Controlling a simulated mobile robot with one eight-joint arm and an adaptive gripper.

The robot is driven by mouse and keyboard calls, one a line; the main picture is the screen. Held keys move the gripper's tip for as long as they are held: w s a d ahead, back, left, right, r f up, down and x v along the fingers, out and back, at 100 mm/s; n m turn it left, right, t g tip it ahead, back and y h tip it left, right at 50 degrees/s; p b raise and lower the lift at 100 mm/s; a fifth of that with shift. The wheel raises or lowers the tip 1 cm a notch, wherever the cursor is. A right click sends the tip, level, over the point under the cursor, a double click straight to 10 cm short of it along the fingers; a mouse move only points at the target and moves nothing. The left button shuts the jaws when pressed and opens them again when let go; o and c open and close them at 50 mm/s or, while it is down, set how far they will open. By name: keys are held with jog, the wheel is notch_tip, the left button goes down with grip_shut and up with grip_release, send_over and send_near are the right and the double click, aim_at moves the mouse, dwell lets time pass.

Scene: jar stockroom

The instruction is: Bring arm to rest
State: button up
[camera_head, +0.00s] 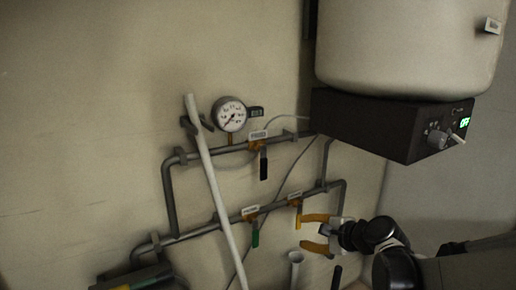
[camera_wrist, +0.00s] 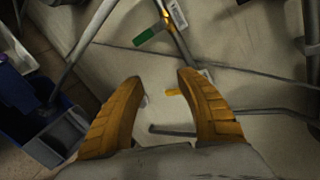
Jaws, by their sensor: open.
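My gripper (camera_head: 316,232) is at the lower right of the head view, with its orange fingers pointing left toward the wall pipes. My dark arm comes in from the right edge. In the wrist view my gripper (camera_wrist: 160,82) shows two orange fingers spread apart with nothing between them. Beyond the fingers are the wall, pipes and valve handles. I cannot tell the exact gap between the fingertips and the pipes.
A large tank (camera_head: 405,45) over a dark control box (camera_head: 385,125) hangs above my arm. Grey wall pipes (camera_head: 200,233) carry a gauge (camera_head: 229,114) and valves, including a green handle (camera_wrist: 148,36). A white pole (camera_head: 215,190) leans across. A blue bin (camera_wrist: 25,112) stands lower left in the wrist view.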

jog(key=s+d+n+g+h, duration=0.1)
jog(key=s+d+n+h, duration=0.1)
jog(key=s+n, duration=0.5)
jog(key=s+d+n+g+h, duration=0.2)
jog(key=s+n, duration=0.6)
jog(key=s, duration=1.1)
jog(key=d+h, duration=0.1)
jog(key=h, duration=0.1)
jog(key=shift+s+r+n+h, duration=0.3)
jog(key=shift+r, duration=0.05)
